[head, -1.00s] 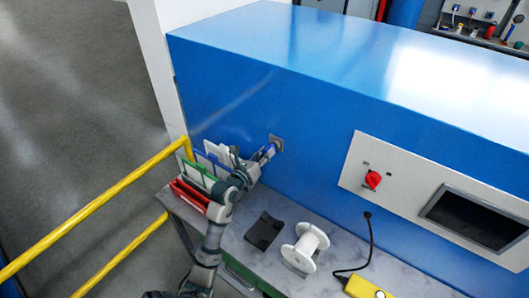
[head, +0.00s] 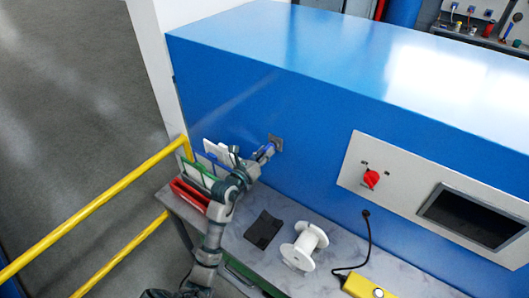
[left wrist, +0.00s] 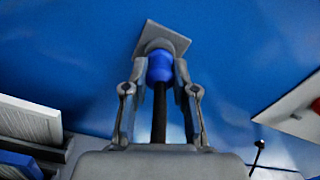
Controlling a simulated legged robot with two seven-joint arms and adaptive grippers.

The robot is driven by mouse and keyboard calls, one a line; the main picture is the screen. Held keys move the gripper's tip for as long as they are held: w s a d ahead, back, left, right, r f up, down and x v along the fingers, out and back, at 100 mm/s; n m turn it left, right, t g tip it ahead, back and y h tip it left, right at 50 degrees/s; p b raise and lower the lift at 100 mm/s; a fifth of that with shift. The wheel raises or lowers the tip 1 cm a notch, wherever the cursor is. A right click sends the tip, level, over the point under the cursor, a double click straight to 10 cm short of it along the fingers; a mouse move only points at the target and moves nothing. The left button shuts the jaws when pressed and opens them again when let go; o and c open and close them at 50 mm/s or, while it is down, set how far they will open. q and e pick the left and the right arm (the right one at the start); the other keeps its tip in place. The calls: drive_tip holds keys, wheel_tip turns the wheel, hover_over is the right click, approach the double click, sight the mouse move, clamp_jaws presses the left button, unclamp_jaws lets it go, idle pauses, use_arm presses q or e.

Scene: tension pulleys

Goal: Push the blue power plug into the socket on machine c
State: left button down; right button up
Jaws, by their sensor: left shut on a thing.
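The blue power plug (left wrist: 160,68) shows in the left wrist view between the fingers of my left gripper (left wrist: 160,80), with a dark cable running back from it toward the wrist. Its front end meets the grey socket (left wrist: 166,38) on the blue machine wall; I cannot tell how deep it sits. In the head view my left gripper (head: 266,152) is at the socket plate (head: 276,142), shut on the plug, which is mostly hidden by the fingers. My right gripper is not in view.
The blue machine (head: 300,110) carries a panel with a red knob (head: 371,178). A yellow railing (head: 95,207) runs at the left.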

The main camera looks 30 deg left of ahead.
use_arm(q)
drive_tip(key=shift+w, duration=0.45)
idle(0.4)
drive_tip(key=c, duration=0.8)
unclamp_jaws()
drive_tip(key=shift+c, duration=0.2)
drive_tip(key=shift+s, duration=0.1)
drive_tip(key=s, duration=1.1)
drive_tip(key=shift+s+a, duration=0.35)
drive_tip(key=shift+a, duration=0.1)
drive_tip(key=shift+f, duration=0.1)
